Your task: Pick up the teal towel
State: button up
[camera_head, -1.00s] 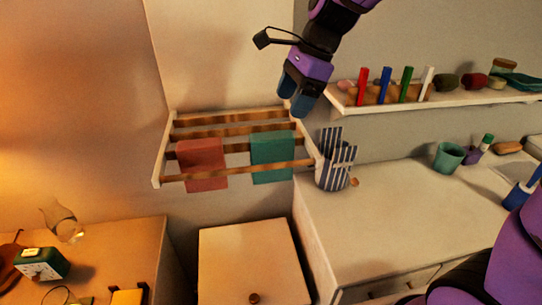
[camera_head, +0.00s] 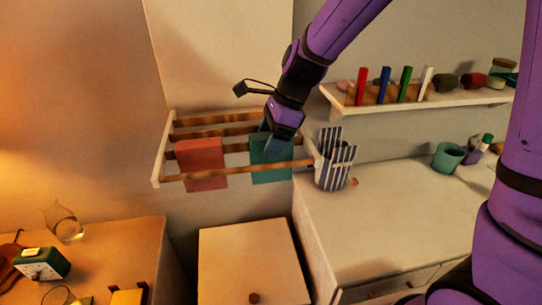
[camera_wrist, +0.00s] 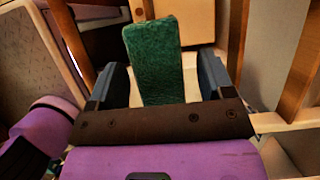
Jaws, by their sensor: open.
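The teal towel (camera_head: 270,168) hangs over a wooden bar on the right half of the wall rack. My gripper (camera_head: 272,146) is at the towel's top edge and covers part of it. In the wrist view the towel (camera_wrist: 154,58) looks green and stands between the two blue fingers of my open gripper (camera_wrist: 163,82). A gap shows right of the towel; the left finger is very close to it, and I cannot tell if they touch.
A red towel (camera_head: 202,165) hangs on the same rack (camera_head: 158,160), to the left. A striped holder (camera_head: 333,172) stands on the counter just right of the rack. A shelf (camera_head: 440,102) with markers is at upper right. A cabinet (camera_head: 250,250) stands below.

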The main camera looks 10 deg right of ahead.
jog(key=shift+x, duration=0.75)
jog(key=shift+f, duration=0.2)
jog(key=c, duration=1)
